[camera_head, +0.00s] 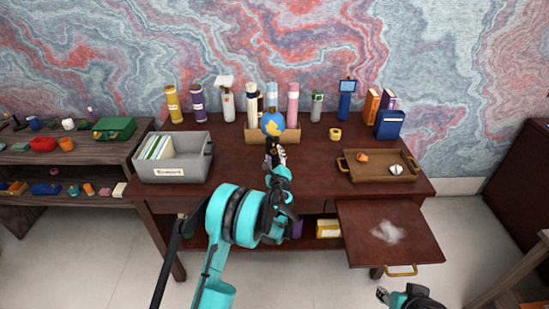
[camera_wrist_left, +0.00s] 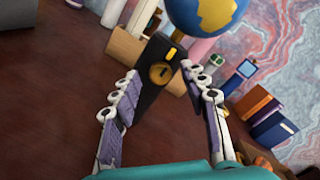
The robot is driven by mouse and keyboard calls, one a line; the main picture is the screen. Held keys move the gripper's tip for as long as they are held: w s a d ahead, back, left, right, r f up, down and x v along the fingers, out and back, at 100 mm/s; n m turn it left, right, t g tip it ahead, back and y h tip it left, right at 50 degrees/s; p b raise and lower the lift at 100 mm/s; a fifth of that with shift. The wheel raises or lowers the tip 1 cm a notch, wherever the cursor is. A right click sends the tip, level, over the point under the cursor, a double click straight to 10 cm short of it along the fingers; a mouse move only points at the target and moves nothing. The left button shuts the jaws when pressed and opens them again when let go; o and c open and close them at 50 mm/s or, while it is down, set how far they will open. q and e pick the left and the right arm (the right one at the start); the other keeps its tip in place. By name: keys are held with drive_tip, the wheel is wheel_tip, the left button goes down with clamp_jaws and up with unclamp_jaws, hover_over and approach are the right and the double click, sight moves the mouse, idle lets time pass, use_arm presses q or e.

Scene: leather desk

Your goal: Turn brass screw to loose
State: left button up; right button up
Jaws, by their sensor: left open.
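The brass screw (camera_wrist_left: 160,73) is a round brass disc with a dark slot, set in the face of a black block (camera_wrist_left: 149,97). A small yellow mark (camera_wrist_left: 170,54) is just above it. In the head view my left gripper (camera_head: 276,156) is at the back middle of the desk, in front of the globe, and largely hides the block. In the left wrist view its fingers (camera_wrist_left: 160,69) are spread open, one on each side of the screw, with nothing held. I cannot tell whether they touch the block. My right gripper (camera_head: 382,294) is low at the right, its jaws unclear.
A blue and yellow globe (camera_head: 273,124) is right behind, near a wooden rack (camera_head: 291,136) and several bottles. A grey bin (camera_head: 204,166) stands left, a wooden tray (camera_head: 397,178) right. An open drawer (camera_head: 414,244) juts out at front right.

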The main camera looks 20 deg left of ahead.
use_arm(q)
drive_tip(key=shift+w, duration=0.1)
clamp_jaws()
